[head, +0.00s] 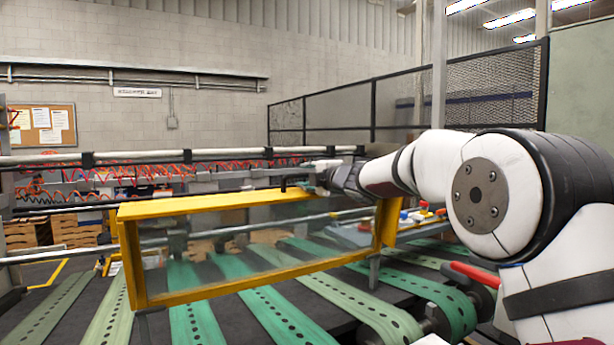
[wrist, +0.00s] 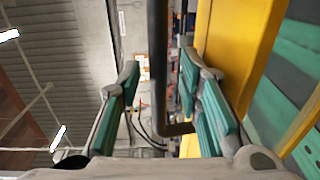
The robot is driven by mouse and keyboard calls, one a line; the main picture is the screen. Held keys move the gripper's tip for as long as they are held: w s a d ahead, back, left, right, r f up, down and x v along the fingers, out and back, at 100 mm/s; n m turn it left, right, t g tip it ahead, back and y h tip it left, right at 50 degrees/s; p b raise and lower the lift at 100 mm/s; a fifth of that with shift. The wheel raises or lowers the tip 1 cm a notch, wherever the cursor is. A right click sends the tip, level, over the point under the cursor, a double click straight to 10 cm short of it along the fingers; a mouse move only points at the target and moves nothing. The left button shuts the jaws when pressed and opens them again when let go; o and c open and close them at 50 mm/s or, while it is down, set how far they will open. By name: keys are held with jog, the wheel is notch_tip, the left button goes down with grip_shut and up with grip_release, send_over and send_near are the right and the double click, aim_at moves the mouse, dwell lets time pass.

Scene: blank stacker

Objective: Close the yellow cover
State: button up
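The yellow cover (head: 218,203) is a yellow frame with clear panels, standing over the green belts in the head view. Its yellow edge also shows at the right of the wrist view (wrist: 236,42). A black bar (wrist: 157,60), seemingly the cover's handle, runs down the middle of the wrist view and bends right at its lower end. My gripper (wrist: 160,78) is open, with a teal-padded finger on each side of the bar and visible gaps between.
Green perforated belts (head: 272,312) run beneath the cover. Long metal rails (head: 120,160) and red coiled hoses (head: 110,172) lie behind it. A red lever (head: 474,274) sticks out at the right, near my arm. A mesh fence (head: 420,95) stands at the back.

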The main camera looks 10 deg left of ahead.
jog(key=shift+w+a, duration=0.1)
jog(key=shift+w, duration=0.05)
grip_shut()
dwell(0.4)
